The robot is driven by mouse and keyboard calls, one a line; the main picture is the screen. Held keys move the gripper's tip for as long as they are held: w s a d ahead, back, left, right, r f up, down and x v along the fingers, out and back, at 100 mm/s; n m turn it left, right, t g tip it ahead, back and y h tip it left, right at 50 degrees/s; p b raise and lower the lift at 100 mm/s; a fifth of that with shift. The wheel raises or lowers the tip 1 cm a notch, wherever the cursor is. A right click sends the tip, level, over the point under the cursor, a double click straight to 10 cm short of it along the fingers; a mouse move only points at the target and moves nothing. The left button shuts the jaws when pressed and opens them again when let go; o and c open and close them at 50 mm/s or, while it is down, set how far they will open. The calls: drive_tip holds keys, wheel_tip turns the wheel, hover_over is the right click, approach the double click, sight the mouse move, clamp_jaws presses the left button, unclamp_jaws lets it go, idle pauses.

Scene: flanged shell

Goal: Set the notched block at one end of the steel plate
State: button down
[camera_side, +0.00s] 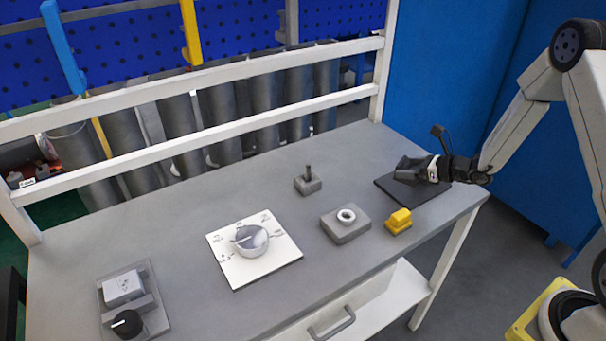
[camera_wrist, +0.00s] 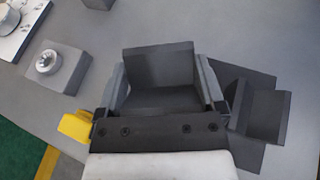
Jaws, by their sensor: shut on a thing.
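My gripper (camera_wrist: 161,72) is shut on a dark grey notched block (camera_wrist: 158,66), with one finger on each side of it. A step shows across the block between the fingers. In the side view my gripper (camera_side: 422,171) is at the right part of the bench, over or beside the dark steel plate (camera_side: 434,194). The plate also shows in the wrist view (camera_wrist: 249,76), to the right of the held block. A second dark stepped block (camera_wrist: 262,112) is on or over the plate at right. I cannot tell whether the held block touches anything beneath.
A yellow block (camera_side: 398,221) and a grey block with a ring (camera_side: 345,224) stand left of the plate. A grey block with a peg (camera_side: 308,183) is farther back. A white dial board (camera_side: 267,275) and a grey fixture (camera_side: 144,285) lie left. Bare bench lies between them.

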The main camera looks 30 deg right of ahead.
sight(400, 188)
drive_tip(key=shift+w+d+f, duration=0.15)
drive_tip(key=shift+w+f, duration=0.4)
drive_tip(key=shift+w+f, duration=0.3)
drive_tip(key=shift+d+f, duration=0.1)
drive_tip(key=shift+f, duration=1.4)
drive_tip(key=shift+f, duration=0.1)
unclamp_jaws()
drive_tip(key=shift+s+f, duration=0.1)
drive_tip(key=shift+f, duration=0.05)
